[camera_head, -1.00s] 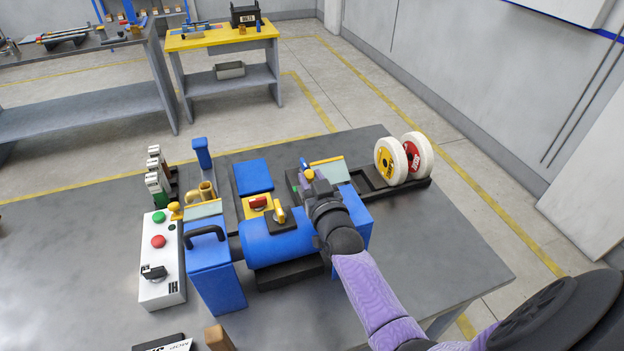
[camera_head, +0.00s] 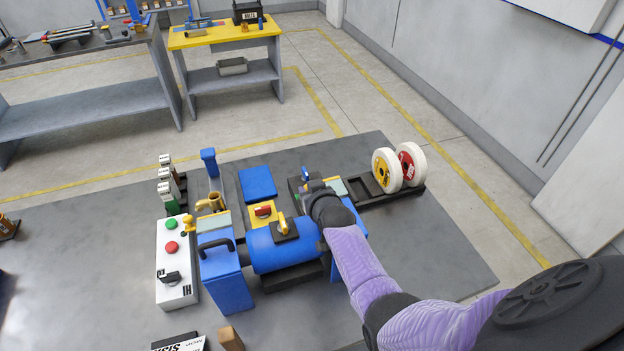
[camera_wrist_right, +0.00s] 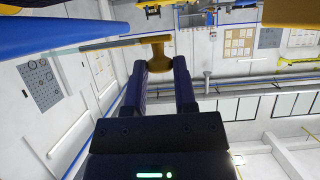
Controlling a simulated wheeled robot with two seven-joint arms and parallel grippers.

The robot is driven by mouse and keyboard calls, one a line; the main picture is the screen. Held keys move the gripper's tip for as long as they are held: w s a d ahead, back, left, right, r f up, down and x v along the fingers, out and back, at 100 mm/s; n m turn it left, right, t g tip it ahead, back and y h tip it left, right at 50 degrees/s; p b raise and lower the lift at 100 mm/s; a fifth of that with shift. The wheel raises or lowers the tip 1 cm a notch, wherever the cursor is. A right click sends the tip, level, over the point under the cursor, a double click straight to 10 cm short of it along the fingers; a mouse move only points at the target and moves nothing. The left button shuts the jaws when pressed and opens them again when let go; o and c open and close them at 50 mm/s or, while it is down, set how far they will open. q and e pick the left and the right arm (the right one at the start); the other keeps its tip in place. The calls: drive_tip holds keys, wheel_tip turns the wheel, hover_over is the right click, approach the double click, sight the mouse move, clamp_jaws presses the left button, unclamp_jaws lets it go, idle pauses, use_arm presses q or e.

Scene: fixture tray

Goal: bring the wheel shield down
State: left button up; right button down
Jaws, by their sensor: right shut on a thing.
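A blue bench grinder (camera_head: 283,251) stands on the grey bench. Its right wheel shield (camera_head: 337,187) is a pale, clear plate, partly hidden behind my arm. In the right wrist view, the gripper (camera_wrist_right: 161,66) is shut on the shield's yellow knob (camera_wrist_right: 160,43), with the plate (camera_wrist_right: 103,45) seen nearly edge-on to the left. The left wheel shield (camera_head: 211,223), with its own yellow knob (camera_head: 188,223), is over the grinder's left side. My left gripper is out of view.
A white control box (camera_head: 175,265) with green and red buttons stands left of the grinder. Spare wheels (camera_head: 386,170) stand in a black rack at the right. A wooden block (camera_head: 231,339) lies in front.

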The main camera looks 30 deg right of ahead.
drive_tip(key=shift+w+d+g+p, duration=0.1)
drive_tip(key=shift+w+g+p, duration=0.15)
drive_tip(key=shift+g, duration=0.35)
drive_tip(key=shift+w+g+p, duration=0.15)
drive_tip(key=shift+g+p, duration=0.1)
drive_tip(key=shift+g, duration=0.35)
drive_tip(key=shift+w+f+g+y, duration=0.15)
drive_tip(key=shift+f+g+y, duration=0.1)
drive_tip(key=shift+g, duration=0.3)
drive_tip(key=shift+w+f+g+y, duration=0.1)
drive_tip(key=shift+g+y, duration=0.15)
drive_tip(key=shift+g, duration=0.3)
drive_tip(key=shift+c, duration=2.2)
unclamp_jaws()
drive_tip(key=p+v, duration=0.6)
drive_tip(key=v, duration=0.4)
